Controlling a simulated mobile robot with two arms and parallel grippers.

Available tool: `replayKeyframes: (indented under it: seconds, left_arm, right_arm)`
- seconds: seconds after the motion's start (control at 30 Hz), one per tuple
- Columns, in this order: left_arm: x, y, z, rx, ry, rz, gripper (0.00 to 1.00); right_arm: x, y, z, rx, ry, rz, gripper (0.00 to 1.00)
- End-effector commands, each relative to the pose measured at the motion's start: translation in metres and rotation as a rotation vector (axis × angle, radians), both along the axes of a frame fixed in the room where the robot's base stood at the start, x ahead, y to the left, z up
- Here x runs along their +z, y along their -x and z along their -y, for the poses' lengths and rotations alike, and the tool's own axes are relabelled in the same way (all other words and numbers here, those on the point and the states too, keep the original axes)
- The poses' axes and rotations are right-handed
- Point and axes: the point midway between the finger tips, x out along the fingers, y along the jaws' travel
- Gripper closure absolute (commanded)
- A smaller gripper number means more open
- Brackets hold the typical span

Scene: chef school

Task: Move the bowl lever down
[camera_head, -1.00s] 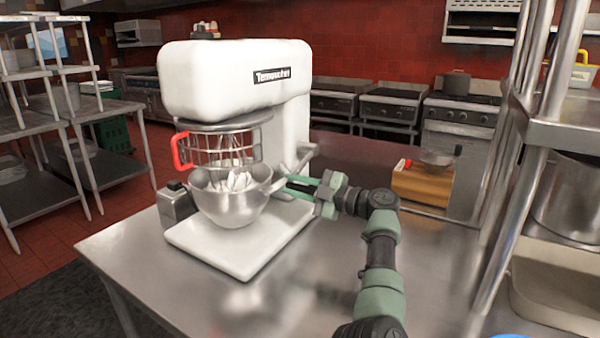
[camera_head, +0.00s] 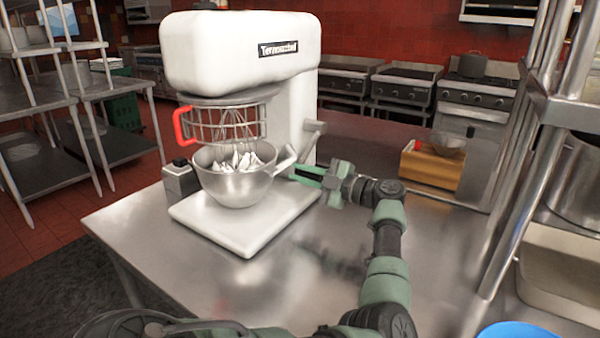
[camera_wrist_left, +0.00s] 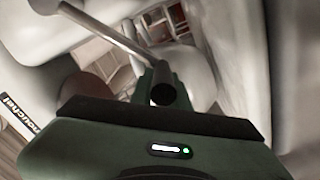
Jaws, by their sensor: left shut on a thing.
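The white stand mixer (camera_head: 240,55) stands on the metal table with a steel bowl (camera_head: 235,187) under its wire guard (camera_head: 225,122). The grey bowl lever (camera_head: 301,148) is on the mixer's right side, slanting down from its pivot toward the front. My left gripper (camera_head: 297,174) is at the lever's lower end, fingers closed together on it. In the left wrist view the lever's rod (camera_wrist_left: 115,32) runs from the upper left down to a dark end (camera_wrist_left: 163,93) at the green finger. The exact contact is partly hidden. My right gripper is not visible.
The metal table (camera_head: 150,222) is bare in front of the mixer. A wooden box (camera_head: 430,170) with a small bowl sits at the back right. A steel rack post (camera_head: 520,190) and a large pot (camera_head: 575,185) stand at the right.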

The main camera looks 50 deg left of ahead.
Motion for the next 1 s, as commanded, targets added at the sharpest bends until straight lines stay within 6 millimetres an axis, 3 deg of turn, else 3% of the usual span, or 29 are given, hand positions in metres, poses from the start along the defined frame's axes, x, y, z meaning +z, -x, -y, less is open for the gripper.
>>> replayKeyframes:
  seconds: [0.07, 0.1, 0.17, 0.67, 1.0]
  left_arm:
    - [-0.004, -0.008, 0.001, -0.028, 0.007, -0.001, 1.00]
    - [-0.004, -0.008, 0.001, -0.028, 0.007, -0.001, 0.75]
    - [-0.004, -0.008, 0.002, -0.028, 0.007, -0.002, 0.60]
    - [-0.007, -0.008, 0.004, -0.029, 0.012, -0.007, 0.60]
    - [-0.001, -0.018, 0.053, -0.023, 0.004, 0.001, 0.60]
  right_arm:
    - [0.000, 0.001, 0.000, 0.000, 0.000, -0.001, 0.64]
    - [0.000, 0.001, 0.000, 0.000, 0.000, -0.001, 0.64]
    - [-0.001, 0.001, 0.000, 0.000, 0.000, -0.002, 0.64]
    - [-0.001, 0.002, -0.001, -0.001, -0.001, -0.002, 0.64]
    - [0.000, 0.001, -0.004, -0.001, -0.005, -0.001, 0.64]
